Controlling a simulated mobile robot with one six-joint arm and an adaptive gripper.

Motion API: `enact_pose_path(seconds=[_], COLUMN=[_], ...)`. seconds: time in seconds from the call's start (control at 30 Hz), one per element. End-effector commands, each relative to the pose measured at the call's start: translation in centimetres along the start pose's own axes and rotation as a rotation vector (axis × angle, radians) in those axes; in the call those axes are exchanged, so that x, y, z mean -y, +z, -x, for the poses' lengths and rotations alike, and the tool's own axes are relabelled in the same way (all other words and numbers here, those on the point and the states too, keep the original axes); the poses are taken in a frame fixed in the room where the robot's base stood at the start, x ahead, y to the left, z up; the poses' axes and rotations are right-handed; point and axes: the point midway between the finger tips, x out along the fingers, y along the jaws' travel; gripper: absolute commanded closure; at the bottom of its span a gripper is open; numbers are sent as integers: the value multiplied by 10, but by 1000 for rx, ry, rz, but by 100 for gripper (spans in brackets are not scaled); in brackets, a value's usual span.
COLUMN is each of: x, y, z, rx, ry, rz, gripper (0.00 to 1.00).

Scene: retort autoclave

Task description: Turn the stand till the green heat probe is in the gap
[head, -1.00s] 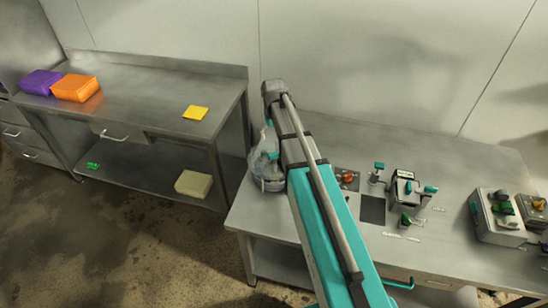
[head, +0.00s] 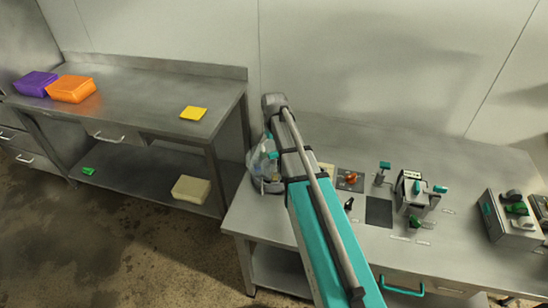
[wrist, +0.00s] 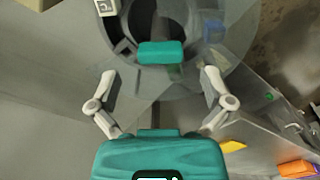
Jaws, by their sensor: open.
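The stand (wrist: 222,30) shows in the wrist view as a round grey body with dark openings and a clear, see-through wall on its right side. A teal block (wrist: 160,52), like a grip, sits at its near edge. A small green patch shows faintly through the clear wall beside that block; I cannot tell if it is the heat probe. In the head view the clear guard (head: 256,165) stands at the left end of the right bench, partly hidden by my arm. My gripper (wrist: 160,82) is open, its fingers to either side just short of the teal block, with nothing between them.
The right bench (head: 300,240) carries an orange knob (head: 351,177), a lever device (head: 412,190) and a grey switch box (head: 512,218). The left bench holds purple (head: 36,84) and orange (head: 72,89) packs and a yellow sheet (head: 194,113).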

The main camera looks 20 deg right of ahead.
Motion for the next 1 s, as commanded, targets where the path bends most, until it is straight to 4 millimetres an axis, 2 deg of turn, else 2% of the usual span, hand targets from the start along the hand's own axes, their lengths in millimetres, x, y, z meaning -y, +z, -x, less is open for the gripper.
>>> enact_pose_path(seconds=[0.1, 0.4, 0.9, 1.0], x=[0, 0, 0, 0], y=[0, 0, 0, 0], z=[-13, -29, -31, -31], rx=[0, 0, 0, 0], ry=[0, 0, 0, 0], rz=[0, 0, 0, 0], gripper=[0, 0, 0, 19])
